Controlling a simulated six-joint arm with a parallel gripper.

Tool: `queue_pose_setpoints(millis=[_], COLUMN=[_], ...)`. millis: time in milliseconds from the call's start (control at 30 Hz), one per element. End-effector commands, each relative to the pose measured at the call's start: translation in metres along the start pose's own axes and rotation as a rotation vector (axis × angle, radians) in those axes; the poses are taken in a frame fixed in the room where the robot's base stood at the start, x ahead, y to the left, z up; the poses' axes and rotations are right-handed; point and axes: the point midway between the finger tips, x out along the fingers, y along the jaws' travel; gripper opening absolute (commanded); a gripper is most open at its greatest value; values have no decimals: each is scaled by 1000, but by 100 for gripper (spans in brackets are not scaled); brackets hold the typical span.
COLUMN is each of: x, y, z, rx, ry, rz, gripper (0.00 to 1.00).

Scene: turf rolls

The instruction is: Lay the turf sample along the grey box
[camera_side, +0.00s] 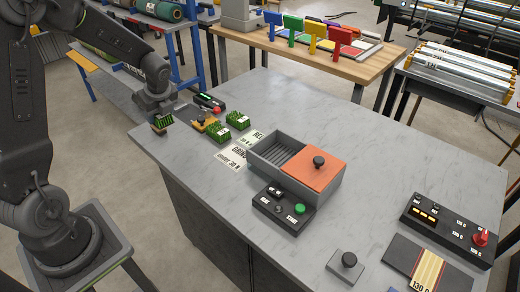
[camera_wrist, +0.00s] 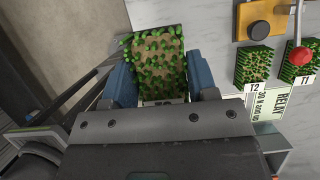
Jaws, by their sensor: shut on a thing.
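My gripper (camera_side: 158,115) is shut on a green turf sample (camera_side: 161,125) near the left back edge of the grey table. In the wrist view the held turf sample (camera_wrist: 160,58) sits between two blue fingers, with brown soil showing among the leaves and a white label, not fully readable, at its near end. Its height above the table is hard to tell. The grey box (camera_side: 262,163) stands in the middle of the table, away from my gripper. Its left part is open with a ribbed inside, and an orange lid (camera_side: 310,168) with a black knob covers its right part.
Turf samples T2 (camera_wrist: 254,65) and T1 (camera_wrist: 299,62) lie right of my gripper. Beyond them are a yellow block with a dark knob (camera_wrist: 258,27) and a red-knobbed device (camera_side: 210,103). RELAY and GRIND cards (camera_side: 238,155) lie before the box. A button panel (camera_side: 282,208) stands beside it.

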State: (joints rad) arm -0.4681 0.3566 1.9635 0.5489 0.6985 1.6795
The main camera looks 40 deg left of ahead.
Motion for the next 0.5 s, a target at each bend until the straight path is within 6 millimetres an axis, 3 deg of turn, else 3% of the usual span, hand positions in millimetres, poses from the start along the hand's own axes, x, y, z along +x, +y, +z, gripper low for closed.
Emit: queue_pose_setpoints(millis=[167,300,500], x=[-29,-57,-90], y=[-62,-104,-136], z=[-41,-86,-141], rx=[-4,-17,-31], ry=[-3,-2,0], rz=[-1,3,9], gripper=[27,27,27])
